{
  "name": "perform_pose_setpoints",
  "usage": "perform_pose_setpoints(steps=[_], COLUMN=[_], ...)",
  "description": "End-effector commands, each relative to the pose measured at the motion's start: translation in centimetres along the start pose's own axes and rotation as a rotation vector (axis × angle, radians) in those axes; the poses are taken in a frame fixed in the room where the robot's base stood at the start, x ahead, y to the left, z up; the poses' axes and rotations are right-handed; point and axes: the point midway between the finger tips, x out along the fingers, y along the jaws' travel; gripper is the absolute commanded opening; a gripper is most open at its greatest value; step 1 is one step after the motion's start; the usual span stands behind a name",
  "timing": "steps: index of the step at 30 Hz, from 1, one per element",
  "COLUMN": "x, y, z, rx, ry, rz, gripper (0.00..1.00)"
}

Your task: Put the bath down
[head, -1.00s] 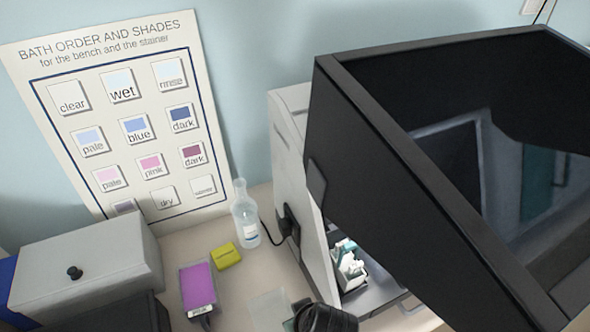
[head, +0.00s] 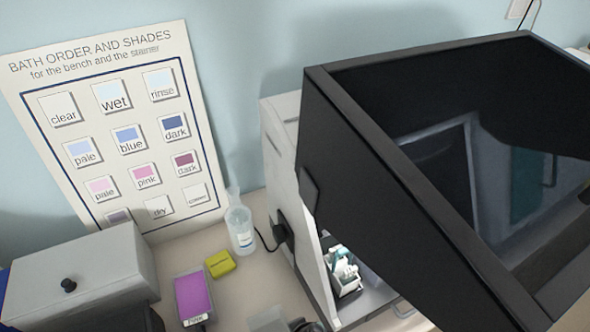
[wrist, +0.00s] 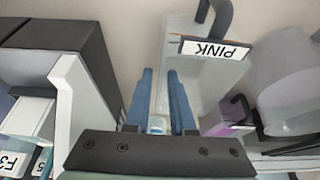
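A pale, translucent bath (head: 268,319) shows at the bottom edge of the head view, partly cut off, beside the dark end of my arm. In the wrist view the blue fingers of my gripper (wrist: 162,105) are close together, with a thin pale wall of the translucent bath (wrist: 178,75) between them. My gripper appears shut on that wall. Whether the bath's underside touches the bench cannot be told. A purple-filled bath labelled PINK (head: 193,296) stands on the bench to the left.
A yellow block (head: 219,264) and a clear bottle (head: 240,231) stand behind the purple bath. A grey box (head: 80,278) is at left. The stainer (head: 283,165) with its large dark hood (head: 400,220) stands at right. A shade chart (head: 115,130) leans on the wall.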

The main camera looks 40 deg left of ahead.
Motion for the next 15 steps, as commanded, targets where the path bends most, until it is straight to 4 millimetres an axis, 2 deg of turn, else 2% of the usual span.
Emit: perform_pose_setpoints(steps=[9,15], x=[-0.1,-1.2], y=[0.0,0.1], z=[0.0,-0.1], rx=[0.0,0.001], ry=[0.0,0.001], rz=[0.0,0.002], gripper=[0.34,0.34])
